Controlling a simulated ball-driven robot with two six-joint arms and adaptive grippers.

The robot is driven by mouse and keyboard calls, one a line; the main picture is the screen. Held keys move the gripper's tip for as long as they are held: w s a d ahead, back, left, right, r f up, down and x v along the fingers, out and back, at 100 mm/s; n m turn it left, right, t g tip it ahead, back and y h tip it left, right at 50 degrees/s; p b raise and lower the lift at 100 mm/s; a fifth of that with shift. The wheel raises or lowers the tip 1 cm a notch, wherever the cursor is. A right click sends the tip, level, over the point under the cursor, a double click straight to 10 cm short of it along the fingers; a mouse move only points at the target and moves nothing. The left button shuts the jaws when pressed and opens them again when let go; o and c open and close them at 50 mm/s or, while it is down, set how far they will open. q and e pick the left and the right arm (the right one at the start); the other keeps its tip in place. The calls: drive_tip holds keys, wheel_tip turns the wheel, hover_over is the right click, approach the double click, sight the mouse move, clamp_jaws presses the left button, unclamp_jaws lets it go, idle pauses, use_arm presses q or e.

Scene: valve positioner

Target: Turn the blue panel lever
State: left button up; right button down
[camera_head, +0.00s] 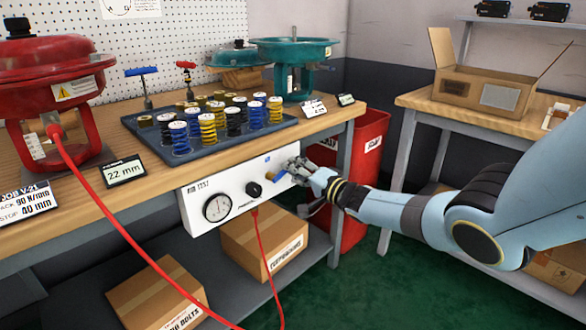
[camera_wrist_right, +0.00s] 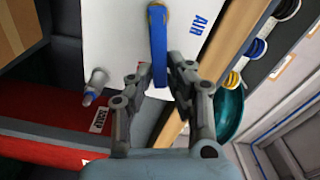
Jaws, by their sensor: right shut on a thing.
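The blue panel lever (camera_wrist_right: 158,45) shows in the right wrist view, running from a brass-coloured pivot on the white panel (camera_wrist_right: 120,35) down between my right gripper's (camera_wrist_right: 157,78) fingers. The gripper is shut on the lever's free end. In the head view, the lever (camera_head: 275,181) shows only partly at the right end of the white panel (camera_head: 195,212), and my right gripper (camera_head: 295,170) is in front of that end. The lever's tip is partly hidden by the fingers. My left gripper is not in view.
The panel has a round gauge (camera_head: 217,208) and a black knob (camera_head: 254,189) with a red hose. A red bin (camera_head: 355,165) stands close behind my right gripper. A spring tray (camera_head: 215,145) and red actuator (camera_head: 50,80) sit on the bench above.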

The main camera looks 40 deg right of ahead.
drive_tip(key=shift+d+f+m+b, duration=0.15)
drive_tip(key=shift+f+m, duration=0.15)
drive_tip(key=shift+m, duration=0.35)
drive_tip(key=shift+f+m+b, duration=0.15)
drive_tip(key=shift+f+m, duration=0.2)
drive_tip(key=shift+m, duration=0.25)
drive_tip(key=shift+d+f+m+b, duration=0.15)
drive_tip(key=shift+f+m, duration=0.15)
drive_tip(key=shift+m, duration=0.35)
drive_tip(key=shift+a, duration=0.15)
drive_tip(key=c, duration=1.3)
unclamp_jaws()
drive_tip(key=s, duration=0.8)
drive_tip(key=s+d, duration=0.1)
drive_tip(key=s, duration=0.3)
